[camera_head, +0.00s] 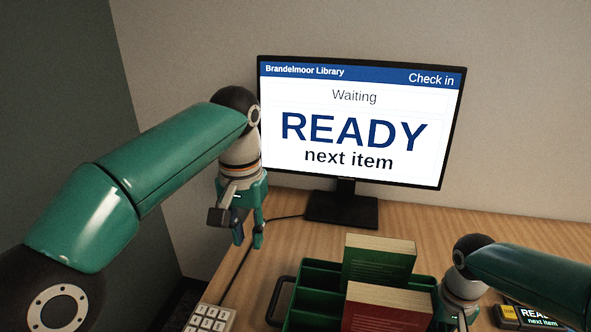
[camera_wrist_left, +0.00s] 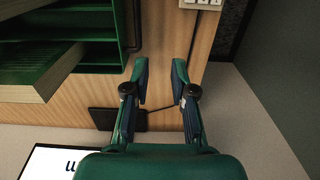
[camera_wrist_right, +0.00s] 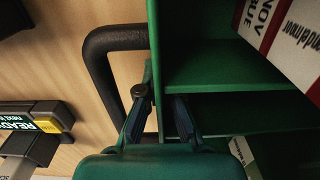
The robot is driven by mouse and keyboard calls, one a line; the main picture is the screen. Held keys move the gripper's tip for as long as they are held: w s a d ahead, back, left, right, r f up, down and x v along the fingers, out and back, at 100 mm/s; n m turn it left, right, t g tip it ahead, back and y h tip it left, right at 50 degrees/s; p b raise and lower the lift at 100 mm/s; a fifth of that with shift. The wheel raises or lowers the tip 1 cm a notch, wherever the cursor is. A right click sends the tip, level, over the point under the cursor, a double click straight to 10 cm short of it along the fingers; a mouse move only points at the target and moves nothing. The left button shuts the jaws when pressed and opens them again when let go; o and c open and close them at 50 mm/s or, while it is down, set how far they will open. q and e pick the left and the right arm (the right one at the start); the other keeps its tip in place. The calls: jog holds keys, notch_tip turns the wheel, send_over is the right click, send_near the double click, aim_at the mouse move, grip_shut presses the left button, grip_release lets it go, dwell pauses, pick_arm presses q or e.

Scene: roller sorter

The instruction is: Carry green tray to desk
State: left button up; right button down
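The green tray (camera_head: 305,284) sits on the wooden desk (camera_head: 240,289), with its near part cut off by the frame. It has inner compartments and a black bar handle on each side; the right handle (camera_wrist_right: 98,70) and left handle (camera_wrist_left: 136,25) show in the wrist views. A green book (camera_head: 380,258) and a red book (camera_head: 388,307) stand in it. My left gripper (camera_head: 248,240) is open and empty, left of the tray and apart from it. My right gripper (camera_wrist_right: 160,95) is at the tray's right wall, its fingers either side of it; contact is unclear.
A monitor (camera_head: 350,180) reading READY stands at the back on a black base (camera_head: 342,209). A white keypad (camera_head: 210,318) lies at the front left. A black device with a small screen (camera_head: 528,316) lies right of the tray. A cable crosses the left desk.

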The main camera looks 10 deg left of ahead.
dwell(0.3)
jog(key=c, duration=1.4)
grip_release()
jog(key=shift+c, duration=0.2)
jog(key=shift+r, duration=0.15)
jog(key=shift+r, duration=6.85)
